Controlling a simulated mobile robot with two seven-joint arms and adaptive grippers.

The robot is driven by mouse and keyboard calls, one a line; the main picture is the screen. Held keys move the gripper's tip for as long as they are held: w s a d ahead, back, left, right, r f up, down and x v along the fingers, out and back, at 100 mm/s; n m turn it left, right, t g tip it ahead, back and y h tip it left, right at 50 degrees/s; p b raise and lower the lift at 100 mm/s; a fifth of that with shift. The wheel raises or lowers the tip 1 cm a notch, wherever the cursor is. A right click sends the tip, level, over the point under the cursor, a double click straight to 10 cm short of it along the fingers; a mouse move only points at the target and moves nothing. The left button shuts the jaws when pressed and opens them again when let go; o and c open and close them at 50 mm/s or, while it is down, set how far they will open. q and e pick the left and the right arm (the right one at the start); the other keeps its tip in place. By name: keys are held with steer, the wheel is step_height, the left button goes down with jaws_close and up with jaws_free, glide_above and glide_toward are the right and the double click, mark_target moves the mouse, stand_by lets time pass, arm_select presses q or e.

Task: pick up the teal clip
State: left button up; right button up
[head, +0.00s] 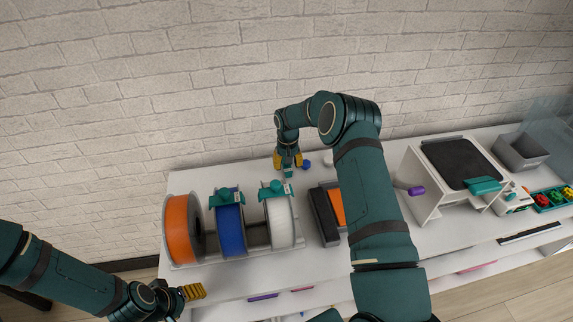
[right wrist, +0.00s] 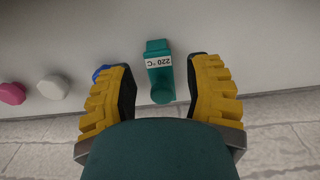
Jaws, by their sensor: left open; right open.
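A teal clip (right wrist: 159,82) with a white label reading "220 °C" lies on the white tabletop in the right wrist view. My right gripper (right wrist: 161,88) is open. Its yellow fingers stand on either side of the clip, with a visible gap on each side. In the head view my right gripper (head: 288,161) is at the back of the table, behind the white spool; the clip there is small and hard to tell from the teal wrist. My left gripper (head: 194,291) is open and empty in front of the table at the lower left.
A blue knob (head: 307,165) is close beside the right gripper; white and pink (right wrist: 11,93) knobs are further along. A spool rack with orange (head: 181,230), blue (head: 230,228) and white (head: 279,220) spools stands in front, with teal pieces on top. The brick wall is close behind.

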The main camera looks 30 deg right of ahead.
mark_target(288, 171)
step_height(288, 171, down, 5)
steer(key=shift+d+r, duration=0.15)
steer(key=c, duration=0.6)
